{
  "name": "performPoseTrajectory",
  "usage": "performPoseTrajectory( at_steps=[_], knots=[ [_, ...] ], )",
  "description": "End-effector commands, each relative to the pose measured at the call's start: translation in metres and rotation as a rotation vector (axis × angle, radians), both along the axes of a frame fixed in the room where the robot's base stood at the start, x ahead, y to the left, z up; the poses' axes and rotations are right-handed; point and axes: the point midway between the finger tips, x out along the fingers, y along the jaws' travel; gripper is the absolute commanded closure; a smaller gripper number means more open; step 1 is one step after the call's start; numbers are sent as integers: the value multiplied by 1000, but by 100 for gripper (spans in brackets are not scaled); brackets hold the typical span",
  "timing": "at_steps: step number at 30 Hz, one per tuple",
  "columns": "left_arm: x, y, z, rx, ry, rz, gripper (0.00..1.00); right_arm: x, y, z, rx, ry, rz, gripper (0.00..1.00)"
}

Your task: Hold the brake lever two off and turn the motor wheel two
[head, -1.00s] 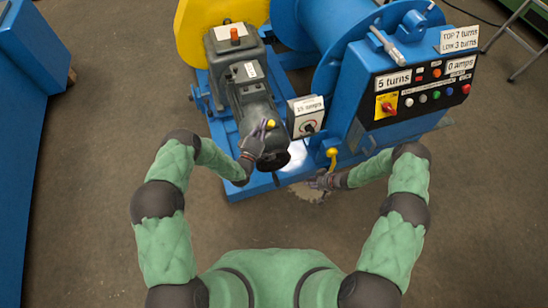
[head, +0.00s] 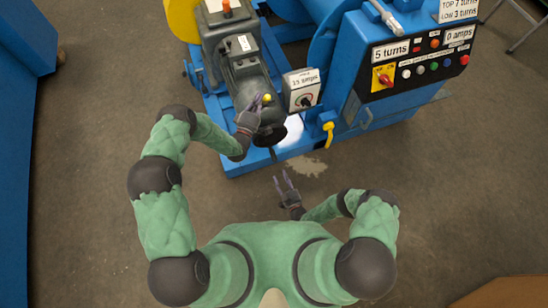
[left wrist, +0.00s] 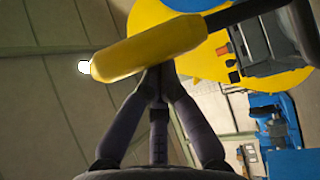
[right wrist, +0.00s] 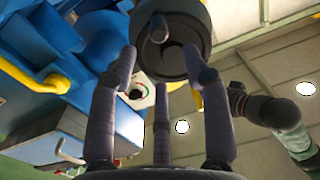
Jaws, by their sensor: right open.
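The yellow-tipped brake lever (head: 267,98) stands on the grey motor in the head view. In the left wrist view its yellow handle (left wrist: 150,48) crosses above my left fingers. My left gripper (head: 262,104) is at the lever with its fingers drawn together; the handle hides the fingertips. The black motor wheel (head: 268,135) is at the motor's near end. In the right wrist view the wheel (right wrist: 168,45) shows its round face and a peg-like handle. My right gripper (head: 284,180) is open and empty, apart from the wheel on the near side.
A dial box (head: 302,91) stands right of the motor. A second yellow handle (head: 328,132) is on the blue frame. The blue control cabinet (head: 400,70) is at the right. Floor around my right gripper is clear.

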Motion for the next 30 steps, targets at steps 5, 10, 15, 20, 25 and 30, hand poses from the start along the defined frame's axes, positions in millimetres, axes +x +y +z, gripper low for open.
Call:
performPoseTrajectory(
  at_steps=[5,10,15,20,25,30],
  knots=[
    [-9,-11,-8,2,22,-26,100,-7,-1,1,-30,-34,-40,51],
    [-9,-11,-8,2,22,-26,100,-7,-1,1,-31,-34,-40,51],
    [-9,-11,-8,2,22,-26,100,-5,0,1,-31,-34,-38,51],
    [-9,-11,-8,2,22,-26,100,5,3,1,-31,-35,-35,51],
    [-9,-11,-8,2,22,-26,100,28,12,2,-31,-37,-33,51],
    [-9,-11,-8,2,22,-26,100,58,22,2,-32,-37,-34,51]
  ],
)
